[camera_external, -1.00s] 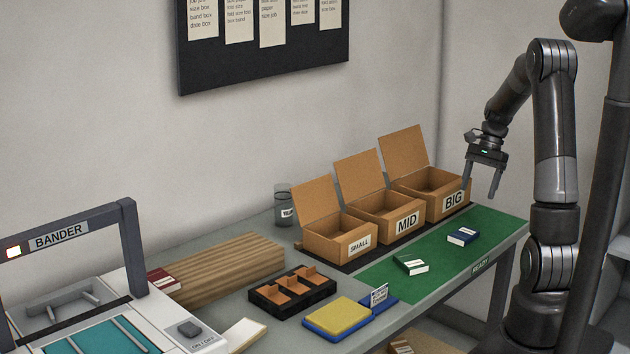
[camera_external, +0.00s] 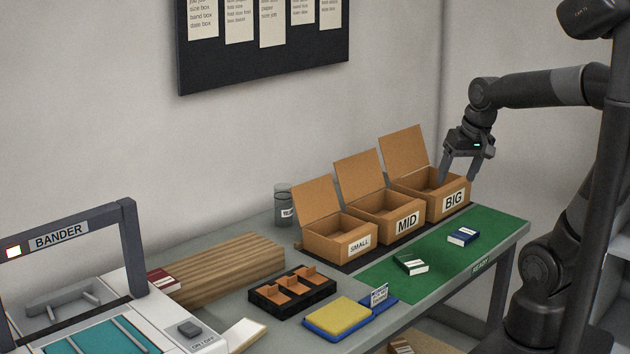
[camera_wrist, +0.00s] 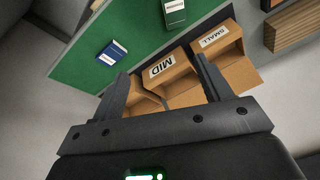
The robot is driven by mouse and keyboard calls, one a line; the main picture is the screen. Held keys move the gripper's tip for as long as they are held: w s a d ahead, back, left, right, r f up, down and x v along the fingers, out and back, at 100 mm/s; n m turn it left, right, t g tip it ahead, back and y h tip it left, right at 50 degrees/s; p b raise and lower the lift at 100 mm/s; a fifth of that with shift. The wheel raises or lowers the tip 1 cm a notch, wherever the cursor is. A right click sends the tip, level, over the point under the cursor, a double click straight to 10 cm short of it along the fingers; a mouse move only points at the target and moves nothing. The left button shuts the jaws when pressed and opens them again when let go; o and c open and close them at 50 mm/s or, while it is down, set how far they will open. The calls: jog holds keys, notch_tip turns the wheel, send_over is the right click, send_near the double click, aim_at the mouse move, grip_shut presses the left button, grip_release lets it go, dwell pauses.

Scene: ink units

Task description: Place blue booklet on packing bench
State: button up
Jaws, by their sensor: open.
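The blue booklet (camera_external: 463,237) with a white band lies on the green mat (camera_external: 440,262) of the packing bench (camera_external: 517,238), near its right end. It also shows in the wrist view (camera_wrist: 111,53), left of the fingers and apart from them. My gripper (camera_external: 457,180) is open and empty above the box marked BIG (camera_external: 452,201). In the wrist view my open fingers (camera_wrist: 160,80) frame the box marked MID (camera_wrist: 162,68), and they hide part of the boxes.
A green booklet (camera_external: 411,265) lies on the mat left of the blue one. The MID and SMALL (camera_external: 345,246) boxes stand open in a row with BIG. A black tray (camera_external: 292,291), a yellow pad (camera_external: 340,315) and the bander (camera_external: 130,250) are farther left.

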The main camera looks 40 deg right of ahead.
jog(key=s+a+n+t, duration=0.2)
jog(key=s+a+n, duration=0.2)
jog(key=shift+s+a+r, duration=0.2)
jog(key=shift+s+r, duration=0.1)
jog(key=shift+o, duration=0.4)
